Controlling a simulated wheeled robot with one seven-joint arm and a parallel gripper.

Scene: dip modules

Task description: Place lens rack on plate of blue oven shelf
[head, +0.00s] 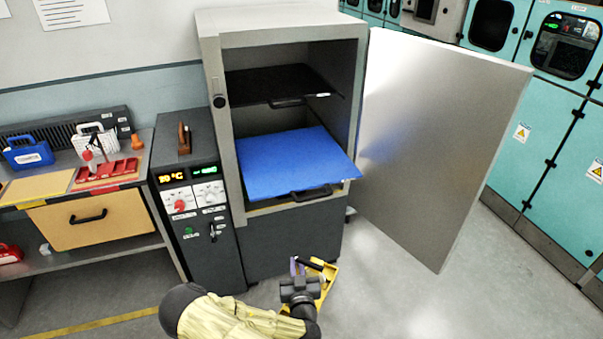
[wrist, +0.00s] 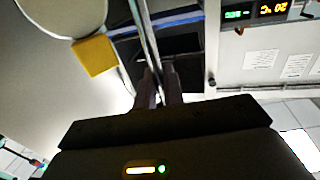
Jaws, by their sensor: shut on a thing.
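The blue plate (head: 290,165) lies on the lower shelf of the open oven, sticking out a little past the front opening, and its top is bare. My gripper (head: 308,271) is low in front of the oven in the head view, below the plate's height and seen from behind. It is shut on the lens rack (head: 329,274), a yellow piece with a dark bar and a bit of purple, partly hidden by my gripper. In the wrist view my fingers (wrist: 159,84) are close together around a thin upright part. A yellow piece (wrist: 95,56) shows beside them, probably the rack.
The oven door (head: 435,140) stands wide open to the right. A black upper shelf (head: 285,84) sits above the plate. A control cabinet (head: 190,195) and a workbench with a drawer (head: 90,217) stand left. Floor right of my gripper is clear.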

